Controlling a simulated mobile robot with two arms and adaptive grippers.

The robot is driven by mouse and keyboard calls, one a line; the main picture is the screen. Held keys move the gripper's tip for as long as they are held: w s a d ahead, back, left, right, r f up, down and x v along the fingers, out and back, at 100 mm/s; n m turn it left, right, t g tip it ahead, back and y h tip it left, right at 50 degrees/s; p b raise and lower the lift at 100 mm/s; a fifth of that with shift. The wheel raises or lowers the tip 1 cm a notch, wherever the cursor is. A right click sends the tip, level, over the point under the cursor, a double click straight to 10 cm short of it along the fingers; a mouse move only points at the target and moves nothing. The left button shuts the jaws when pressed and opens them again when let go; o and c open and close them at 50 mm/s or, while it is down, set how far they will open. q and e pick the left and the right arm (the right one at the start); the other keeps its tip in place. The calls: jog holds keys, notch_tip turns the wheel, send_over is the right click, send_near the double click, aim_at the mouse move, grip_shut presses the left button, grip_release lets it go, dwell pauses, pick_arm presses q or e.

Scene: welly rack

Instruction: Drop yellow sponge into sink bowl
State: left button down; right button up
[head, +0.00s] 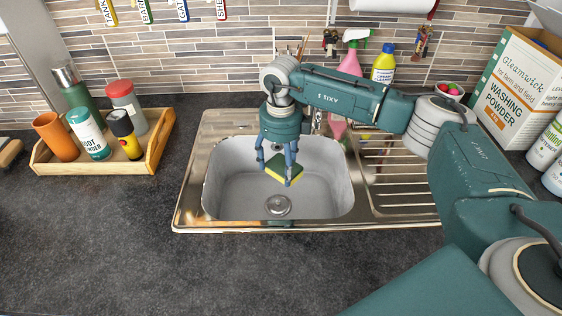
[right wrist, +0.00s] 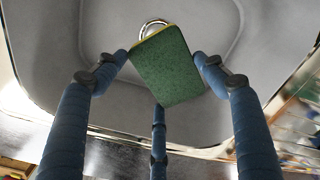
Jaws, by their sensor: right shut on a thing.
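The yellow sponge (head: 285,171) has a green scouring side and is held in my right gripper (head: 277,170) above the sink bowl (head: 235,199). In the right wrist view the sponge (right wrist: 163,64) shows its green face, with a thin yellow edge, between the blue fingers of the right gripper (right wrist: 165,75). The sink bowl (right wrist: 95,30) lies below it, with the round drain partly hidden behind the sponge. The drain (head: 278,205) is clear in the head view, in front of and below the sponge. My left gripper is not in view.
A steel draining board (head: 390,175) is right of the bowl. A wooden tray (head: 158,141) with several bottles and cups stands at left. The front counter is clear.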

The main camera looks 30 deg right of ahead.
aim_at(281, 168)
jog(key=o, duration=0.8)
notch_tip(281, 168, up, 12)
dwell(0.6)
